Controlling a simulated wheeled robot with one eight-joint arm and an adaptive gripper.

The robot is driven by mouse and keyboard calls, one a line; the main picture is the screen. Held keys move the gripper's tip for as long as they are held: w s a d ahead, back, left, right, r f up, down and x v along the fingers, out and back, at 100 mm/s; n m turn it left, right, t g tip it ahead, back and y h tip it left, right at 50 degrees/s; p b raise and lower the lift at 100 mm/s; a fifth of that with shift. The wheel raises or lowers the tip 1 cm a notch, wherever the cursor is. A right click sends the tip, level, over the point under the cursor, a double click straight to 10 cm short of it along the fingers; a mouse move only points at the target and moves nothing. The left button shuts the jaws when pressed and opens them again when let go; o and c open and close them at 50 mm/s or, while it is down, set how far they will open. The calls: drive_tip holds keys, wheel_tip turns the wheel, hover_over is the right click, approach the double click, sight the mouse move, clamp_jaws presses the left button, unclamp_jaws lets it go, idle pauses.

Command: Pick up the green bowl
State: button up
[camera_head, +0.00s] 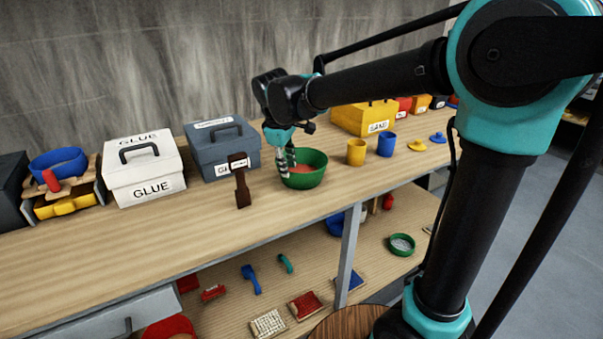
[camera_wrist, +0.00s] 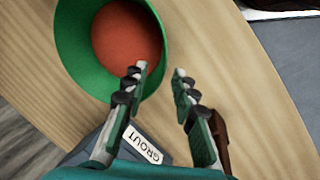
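The green bowl (camera_head: 312,179) stands upright on the wooden bench top, with reddish-orange contents inside. In the wrist view the bowl (camera_wrist: 82,62) fills the upper left. My gripper (camera_head: 286,164) points down at the bowl's left side in the head view. In the wrist view my gripper (camera_wrist: 160,71) has its two fingers apart with nothing clasped. The left finger overlaps the bowl's inside and the right finger is outside its rim. Whether either finger touches the bowl I cannot tell.
A brown upright tool (camera_head: 241,182) stands just left of the bowl. A grey-blue box (camera_head: 222,158) is behind it. A yellow cup (camera_head: 356,152) and a blue cup (camera_head: 387,145) stand to the right. The front bench strip is clear.

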sight(292, 175)
drive_tip(key=shift+d+x, duration=0.1)
drive_tip(key=shift+x, duration=1.2)
drive_tip(key=shift+d+x, duration=0.15)
drive_tip(key=shift+x, duration=1.15)
drive_tip(key=shift+s, duration=0.15)
clamp_jaws()
